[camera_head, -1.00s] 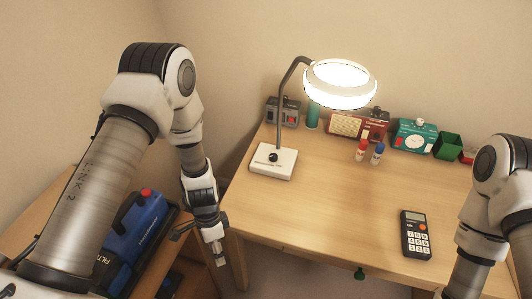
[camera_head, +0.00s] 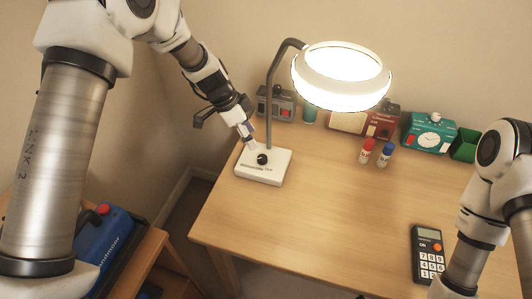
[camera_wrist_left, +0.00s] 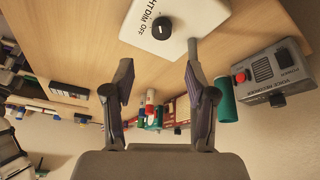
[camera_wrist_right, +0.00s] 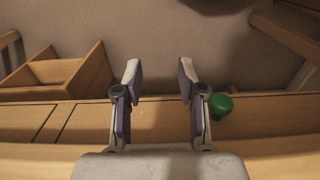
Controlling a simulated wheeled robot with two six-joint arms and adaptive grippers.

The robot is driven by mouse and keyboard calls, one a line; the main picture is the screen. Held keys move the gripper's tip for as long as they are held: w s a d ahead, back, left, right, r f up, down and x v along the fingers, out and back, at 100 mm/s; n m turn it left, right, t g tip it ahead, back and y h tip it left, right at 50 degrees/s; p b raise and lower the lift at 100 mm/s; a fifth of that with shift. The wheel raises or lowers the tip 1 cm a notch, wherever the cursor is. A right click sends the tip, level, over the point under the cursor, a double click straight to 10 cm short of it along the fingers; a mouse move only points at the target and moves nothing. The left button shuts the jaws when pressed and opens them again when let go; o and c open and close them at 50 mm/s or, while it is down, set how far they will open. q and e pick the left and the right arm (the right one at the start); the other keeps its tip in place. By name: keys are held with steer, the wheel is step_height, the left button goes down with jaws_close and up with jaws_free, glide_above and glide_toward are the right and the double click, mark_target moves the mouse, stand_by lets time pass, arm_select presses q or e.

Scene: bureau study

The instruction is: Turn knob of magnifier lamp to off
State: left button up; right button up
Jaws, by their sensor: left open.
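The magnifier lamp (camera_head: 341,84) stands at the far left of the desk with its ring lit brightly. Its white base (camera_head: 268,177) carries a black knob (camera_head: 262,159); the knob also shows in the left wrist view (camera_wrist_left: 162,28), with printed words beside it including DIM and OFF. My left gripper (camera_head: 248,139) is open and empty, just above and behind the base, close to the knob but apparently apart from it. In the left wrist view its fingers (camera_wrist_left: 157,78) are spread, with the knob beyond them. My right gripper (camera_wrist_right: 157,75) is open and empty near the desk's front edge.
A grey voice recorder (camera_head: 276,104) stands behind the lamp. A red radio (camera_head: 383,120), a teal clock (camera_head: 430,134) and a green box (camera_head: 464,145) line the back. Two small bottles (camera_head: 366,151) and a calculator (camera_head: 428,252) stand or lie nearer. The desk's middle is clear.

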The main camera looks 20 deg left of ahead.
mark_target(262, 158)
arm_select(q)
steer(key=x, duration=0.9)
steer(key=shift+a+f, duration=0.3)
steer(key=shift+f, duration=0.15)
jaws_close()
